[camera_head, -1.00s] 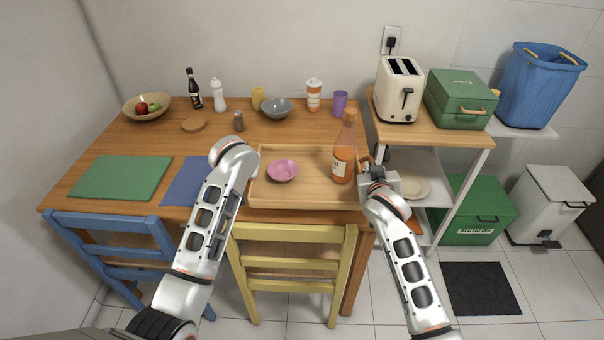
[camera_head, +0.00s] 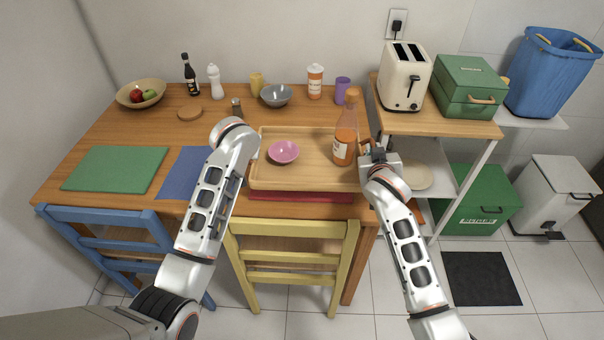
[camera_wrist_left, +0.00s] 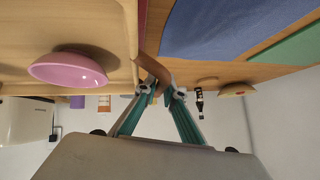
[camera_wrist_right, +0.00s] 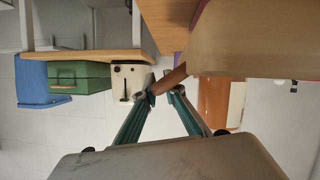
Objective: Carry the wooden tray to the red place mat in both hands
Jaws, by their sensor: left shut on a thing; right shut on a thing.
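The wooden tray (camera_head: 312,137) is held level just above the near edge of the table. It carries a pink bowl (camera_head: 284,152) and an orange-brown bottle (camera_head: 345,138) standing upright at its right end. The red place mat (camera_head: 300,196) shows as a strip beneath the tray's near side; the rest is hidden. My right gripper (camera_head: 367,150) is shut on the tray's right handle, seen also in the right wrist view (camera_wrist_right: 164,90). My left gripper (camera_wrist_left: 158,92) is shut on the left handle; its fingers are mostly hidden by my arm in the head view.
A blue mat (camera_head: 188,178) and a green mat (camera_head: 116,168) lie left of the tray. A grey bowl (camera_head: 276,95), a yellow cup (camera_head: 257,84) and a purple cup (camera_head: 342,90) stand behind. A shelf with a toaster (camera_head: 405,78) is close right; a yellow chair (camera_head: 292,255) stands in front.

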